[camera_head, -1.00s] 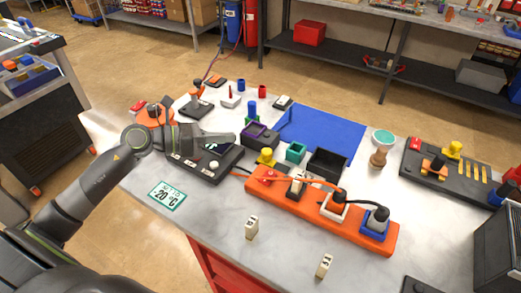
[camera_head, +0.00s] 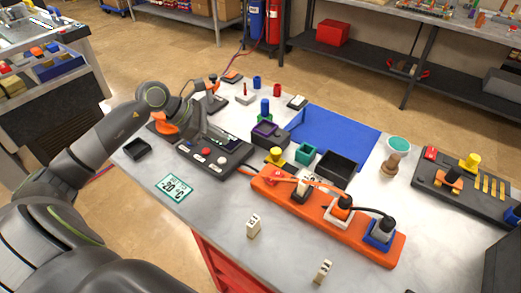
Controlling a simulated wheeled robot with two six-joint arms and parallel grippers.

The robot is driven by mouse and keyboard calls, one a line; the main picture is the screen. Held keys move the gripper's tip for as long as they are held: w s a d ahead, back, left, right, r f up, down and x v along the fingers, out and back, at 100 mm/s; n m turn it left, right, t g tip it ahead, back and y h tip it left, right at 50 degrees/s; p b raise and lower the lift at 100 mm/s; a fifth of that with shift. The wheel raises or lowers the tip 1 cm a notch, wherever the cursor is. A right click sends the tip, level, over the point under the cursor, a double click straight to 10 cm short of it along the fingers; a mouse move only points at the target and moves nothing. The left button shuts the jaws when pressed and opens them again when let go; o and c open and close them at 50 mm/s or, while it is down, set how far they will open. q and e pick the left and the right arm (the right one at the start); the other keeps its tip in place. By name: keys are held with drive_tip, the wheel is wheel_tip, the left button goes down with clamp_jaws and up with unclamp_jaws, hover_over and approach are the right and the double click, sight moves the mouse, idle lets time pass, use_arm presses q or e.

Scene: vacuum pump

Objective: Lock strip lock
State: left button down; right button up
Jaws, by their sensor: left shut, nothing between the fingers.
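The orange power strip (camera_head: 325,226) lies across the table's middle right. A red part (camera_head: 268,172) shows at its left end. Plugs sit along it: one in a pale socket, one in a white frame (camera_head: 337,215), and a grey one in a blue frame (camera_head: 380,231). I cannot tell which part is the lock. My left gripper (camera_head: 212,135) is over the back of the dark button panel (camera_head: 197,163), left of the strip and apart from it. Its fingers are shut and empty. I cannot tell if it touches the panel. My right gripper is not in view.
A yellow knob (camera_head: 275,155), a purple bin (camera_head: 264,135), a green bin (camera_head: 305,153) and a black bin (camera_head: 337,168) stand behind the strip. A blue mat (camera_head: 335,137) lies farther back. A black tray (camera_head: 137,149) is at the left.

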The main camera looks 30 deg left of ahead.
use_arm(q)
drive_tip(key=p, duration=0.3)
approach(272, 158)
drive_tip(key=f, duration=0.2)
drive_tip(key=a+f, duration=0.1)
drive_tip(key=f, duration=0.1)
drive_tip(key=shift+w, duration=0.15)
drive_tip(key=shift+w+d+f+p, duration=0.1)
drive_tip(key=shift+w+d+p, duration=0.8)
drive_tip(key=shift+d, duration=0.3)
drive_tip(key=shift+w+d+f, duration=0.2)
drive_tip(key=shift+w+d, duration=0.2)
drive_tip(key=shift+d, duration=0.1)
